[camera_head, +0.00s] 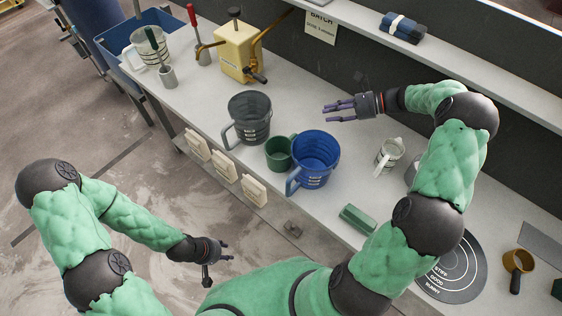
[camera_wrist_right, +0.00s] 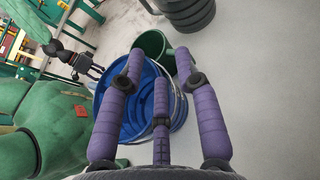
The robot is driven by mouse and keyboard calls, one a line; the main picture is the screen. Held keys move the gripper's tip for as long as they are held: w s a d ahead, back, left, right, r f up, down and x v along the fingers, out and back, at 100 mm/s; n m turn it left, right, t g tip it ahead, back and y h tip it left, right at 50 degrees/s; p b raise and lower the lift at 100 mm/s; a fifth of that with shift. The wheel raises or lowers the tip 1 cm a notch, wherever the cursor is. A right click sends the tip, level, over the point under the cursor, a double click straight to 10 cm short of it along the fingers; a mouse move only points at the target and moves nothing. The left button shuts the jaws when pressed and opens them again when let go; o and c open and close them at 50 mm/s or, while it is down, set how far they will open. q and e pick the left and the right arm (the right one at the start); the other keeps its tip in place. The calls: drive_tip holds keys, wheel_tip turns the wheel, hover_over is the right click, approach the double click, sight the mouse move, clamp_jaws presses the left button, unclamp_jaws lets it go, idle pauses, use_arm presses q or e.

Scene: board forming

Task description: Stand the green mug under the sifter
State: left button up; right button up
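The green mug (camera_head: 275,152) stands on the grey bench, close beside a large blue jug (camera_head: 318,150) that partly hides it. It also shows in the right wrist view (camera_wrist_right: 155,43), beyond the blue jug. My right gripper (camera_head: 338,108) is open and empty, above the bench to the right of the mug, with its purple fingers spread. My left gripper (camera_head: 225,252) looks open and empty, off the bench's front edge. A pale yellow device (camera_head: 236,50) with brass arms stands at the back left; I cannot tell whether it is the sifter.
A dark grey jug (camera_head: 249,117) stands behind the green mug. A white mug (camera_head: 391,152) and a green block (camera_head: 357,219) are to the right. A striped jug (camera_head: 147,48) stands at the far left. A shelf (camera_head: 455,53) runs along the back.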

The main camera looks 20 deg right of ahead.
drive_tip(key=b, duration=1.1)
approach(284, 151)
drive_tip(key=d+r, duration=0.1)
drive_tip(key=d, duration=0.1)
drive_tip(key=d+r, duration=0.1)
drive_tip(key=d, duration=0.1)
drive_tip(key=d+r, duration=0.1)
drive_tip(key=d, duration=0.1)
drive_tip(key=shift+w+d, duration=0.3)
drive_tip(key=shift+w, duration=0.05)
drive_tip(key=b+x, duration=0.1)
drive_tip(key=x, duration=0.4)
drive_tip(key=shift+a, duration=0.15)
drive_tip(key=b+x, duration=0.2)
drive_tip(key=x, duration=0.2)
drive_tip(key=shift+w+a+f, duration=0.1)
drive_tip(key=shift+w+f, duration=0.1)
drive_tip(key=shift+f, duration=0.1)
drive_tip(key=shift+w+a+f, duration=0.1)
drive_tip(key=shift+w+a, duration=0.1)
drive_tip(key=shift+a, duration=0.15)
drive_tip(key=shift+c, duration=0.2)
clamp_jaws()
